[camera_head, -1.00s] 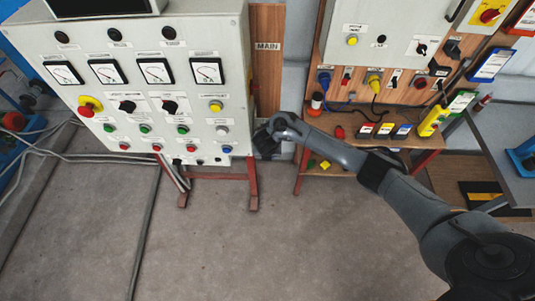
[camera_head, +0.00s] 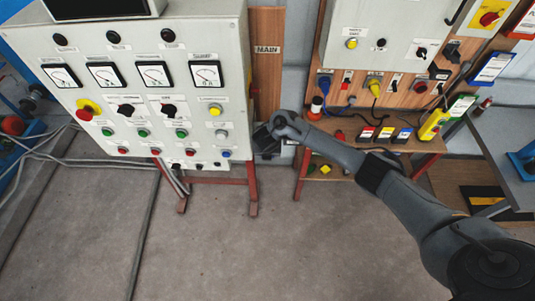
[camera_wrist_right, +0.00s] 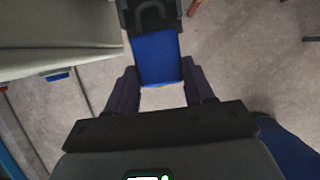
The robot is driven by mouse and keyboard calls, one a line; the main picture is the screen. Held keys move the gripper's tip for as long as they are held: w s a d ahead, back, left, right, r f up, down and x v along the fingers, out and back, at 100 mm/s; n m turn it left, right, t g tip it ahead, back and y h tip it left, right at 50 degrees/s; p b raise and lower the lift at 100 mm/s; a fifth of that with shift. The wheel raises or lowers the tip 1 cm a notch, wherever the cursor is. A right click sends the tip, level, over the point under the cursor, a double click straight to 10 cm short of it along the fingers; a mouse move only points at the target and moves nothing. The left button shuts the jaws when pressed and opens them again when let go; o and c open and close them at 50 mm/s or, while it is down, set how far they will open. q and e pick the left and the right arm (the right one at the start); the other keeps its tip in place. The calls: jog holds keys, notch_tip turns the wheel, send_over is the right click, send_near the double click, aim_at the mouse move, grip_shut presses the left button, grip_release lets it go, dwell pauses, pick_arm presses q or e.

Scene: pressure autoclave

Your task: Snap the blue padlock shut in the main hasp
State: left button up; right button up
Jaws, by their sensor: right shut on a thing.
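The blue padlock (camera_wrist_right: 157,62) is between the fingers of my right gripper (camera_wrist_right: 160,85) in the right wrist view. Its grey curved shackle (camera_wrist_right: 152,14) shows beyond the body, against a dark part (camera_wrist_right: 178,14) at the top edge. I cannot tell whether the shackle is through the hasp or whether it is closed. In the head view my right gripper (camera_head: 264,139) is beside the cabinet's lower right, below the MAIN label (camera_head: 268,49). It hides the padlock and the main hasp there. My left gripper is out of view.
The grey control cabinet (camera_head: 140,70) with dials and buttons stands left of my right gripper. A wooden board (camera_head: 395,88) with switches and plugs is to the right, above a shelf (camera_head: 425,146). Cables (camera_head: 60,155) lie on the floor. The floor in front is open.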

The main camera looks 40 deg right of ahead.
jog(key=shift+w+d, duration=0.25)
jog(key=shift+w+d+b, duration=0.4)
jog(key=shift+w+b, duration=0.05)
jog(key=shift+b, duration=0.2)
jog(key=shift+w+d, duration=0.25)
dwell(0.3)
jog(key=o, duration=1.2)
